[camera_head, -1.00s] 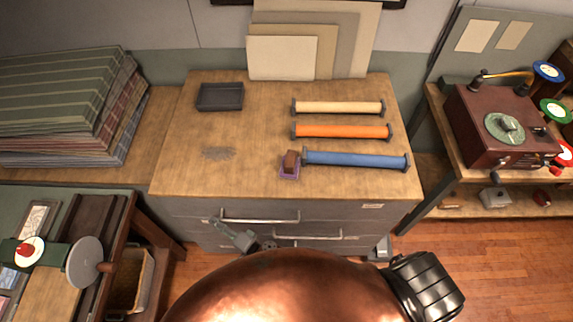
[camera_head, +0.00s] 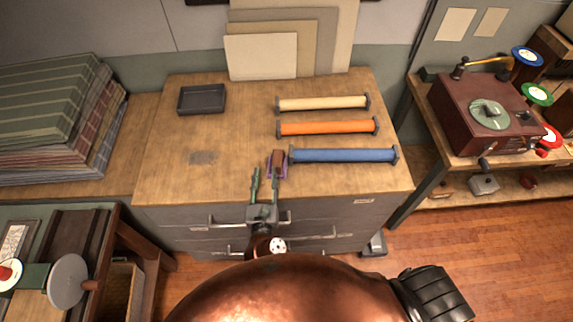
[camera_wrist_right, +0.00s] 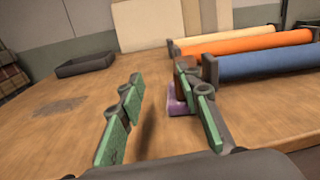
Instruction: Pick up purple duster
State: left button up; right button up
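The purple duster (camera_head: 269,170) sits on the wooden cabinet top near the left end of the blue roll. It has a purple base and a brown block handle (camera_head: 279,157) on top. My right gripper (camera_head: 265,172) reaches over the front edge of the cabinet with its fingers apart. Its right finger is close to the duster and overlaps it in the head view. In the right wrist view the duster (camera_wrist_right: 177,106) is partly hidden behind the right finger, and the space between the fingers (camera_wrist_right: 160,100) is empty. My left gripper is not in view.
Cream, orange and blue rolls (camera_head: 345,156) lie right of the duster. A dark tray (camera_head: 202,98) stands at the back left, near a dark smudge (camera_head: 202,157). Boards (camera_head: 262,56) lean on the wall. The left front of the top is clear.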

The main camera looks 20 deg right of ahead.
aim_at(278, 150)
jog(key=d+m, duration=0.1)
jog(key=d+m+h, duration=0.1)
jog(key=shift+s+d+f+g, duration=0.1)
jog(key=shift+s+d+g, duration=0.2)
jog(key=shift+s+d, duration=0.1)
jog(key=x, duration=0.7)
jog(key=shift+w+d+f+p, duration=0.1)
jog(key=shift+d+f+p, duration=0.15)
jog(key=shift+f+p, duration=0.15)
jog(key=shift+c, duration=0.3)
grip_shut()
